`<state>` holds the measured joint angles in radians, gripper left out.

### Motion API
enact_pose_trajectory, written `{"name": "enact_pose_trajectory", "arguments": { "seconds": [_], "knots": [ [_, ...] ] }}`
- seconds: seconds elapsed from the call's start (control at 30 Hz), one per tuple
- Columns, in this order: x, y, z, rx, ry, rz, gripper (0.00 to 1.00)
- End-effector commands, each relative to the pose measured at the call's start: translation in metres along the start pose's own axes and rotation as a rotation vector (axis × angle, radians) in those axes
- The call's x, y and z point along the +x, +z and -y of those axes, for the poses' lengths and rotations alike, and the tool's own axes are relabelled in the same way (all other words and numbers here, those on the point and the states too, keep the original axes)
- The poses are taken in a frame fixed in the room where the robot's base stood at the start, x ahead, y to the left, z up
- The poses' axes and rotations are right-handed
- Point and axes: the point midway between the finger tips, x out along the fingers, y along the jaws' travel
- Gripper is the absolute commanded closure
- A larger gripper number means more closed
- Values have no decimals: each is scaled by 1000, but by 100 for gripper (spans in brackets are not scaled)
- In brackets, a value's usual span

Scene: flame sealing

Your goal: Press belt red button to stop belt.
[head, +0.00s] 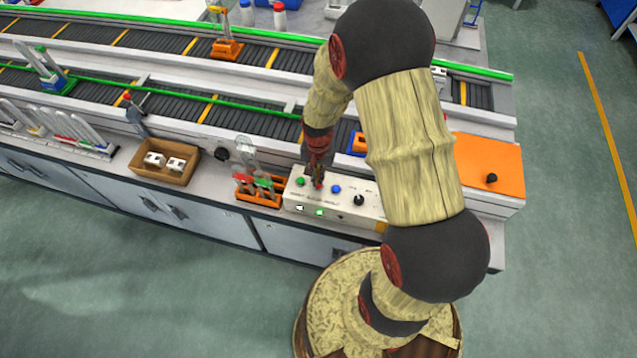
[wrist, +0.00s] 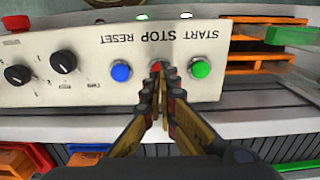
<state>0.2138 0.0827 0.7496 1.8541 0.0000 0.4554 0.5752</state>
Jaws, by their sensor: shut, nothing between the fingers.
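The belt control box (head: 340,206) is a white panel on the bench front, and it fills much of the wrist view (wrist: 80,95). Its red button (wrist: 155,66) sits by the upside-down STOP label, between the blue button (wrist: 121,72) and the green button (wrist: 200,69). My gripper (head: 318,184) points down at the panel with fingers closed and empty. In the wrist view its fingertips (wrist: 160,78) overlap the red button and hide most of it. I cannot tell whether they touch it.
The conveyor belt (head: 180,105) runs behind the box. An orange rack with tubes (head: 258,190) stands just left of the box, and a brown box with white parts (head: 165,163) is farther left. Black knobs (wrist: 63,62) are on the panel. An orange plate (head: 485,165) lies to the right.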

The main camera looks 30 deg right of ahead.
Motion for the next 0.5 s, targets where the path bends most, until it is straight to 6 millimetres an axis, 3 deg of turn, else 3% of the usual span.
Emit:
{"name": "enact_pose_trajectory", "arguments": {
  "seconds": [0.5],
  "knots": [
    [8,0,0,0,0,0,100]
  ]
}}
